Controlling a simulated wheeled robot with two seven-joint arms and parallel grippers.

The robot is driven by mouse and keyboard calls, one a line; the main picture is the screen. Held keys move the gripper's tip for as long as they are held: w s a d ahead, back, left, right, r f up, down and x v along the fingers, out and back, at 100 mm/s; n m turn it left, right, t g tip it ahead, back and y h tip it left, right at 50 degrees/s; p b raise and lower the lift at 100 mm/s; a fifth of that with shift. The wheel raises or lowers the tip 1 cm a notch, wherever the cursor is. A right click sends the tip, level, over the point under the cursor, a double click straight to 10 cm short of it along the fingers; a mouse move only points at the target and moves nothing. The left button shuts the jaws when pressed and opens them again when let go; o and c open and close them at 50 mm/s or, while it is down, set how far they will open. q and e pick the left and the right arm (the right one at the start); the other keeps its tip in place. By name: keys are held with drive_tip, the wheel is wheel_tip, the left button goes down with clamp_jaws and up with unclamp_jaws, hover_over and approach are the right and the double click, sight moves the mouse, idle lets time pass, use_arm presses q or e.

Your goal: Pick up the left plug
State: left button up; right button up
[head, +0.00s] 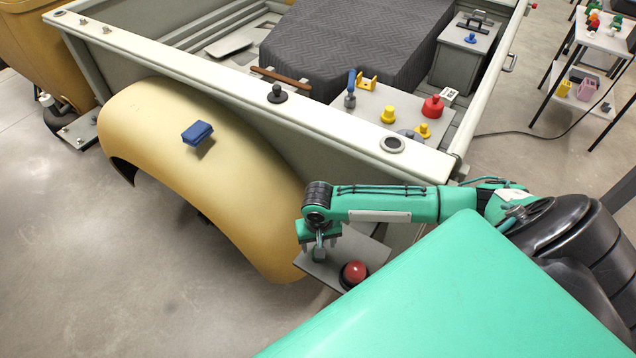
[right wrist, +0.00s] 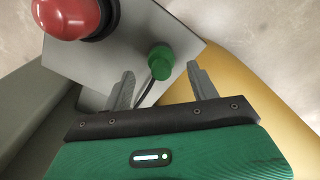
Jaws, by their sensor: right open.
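A green plug-like knob (right wrist: 160,58) stands on a grey plate (right wrist: 122,58) in the right wrist view, with a dark cord or stem beside it. My right gripper (right wrist: 160,75) is open, its two fingers on either side of the knob's lower part, with no visible grip. In the head view my right gripper (head: 319,252) points down over the plate (head: 376,255), and the green knob is hidden there. A black knob (head: 277,93) sits on the pale rim of the trailer. I cannot tell which is the left plug. My left gripper is not in view.
A red dome button (head: 354,273) stands on the plate close to my right gripper. The yellow fender (head: 170,130) holds a blue block (head: 197,132). A dark ring (head: 392,144) is on the trailer rim. Yellow and red knobs (head: 432,106) stand inside the trailer.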

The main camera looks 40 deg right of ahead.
drive_tip(key=shift+f, duration=1.5)
drive_tip(key=shift+w, duration=0.1)
drive_tip(key=c, duration=1)
drive_tip(key=shift+c, duration=0.3)
drive_tip(key=shift+r, duration=0.15)
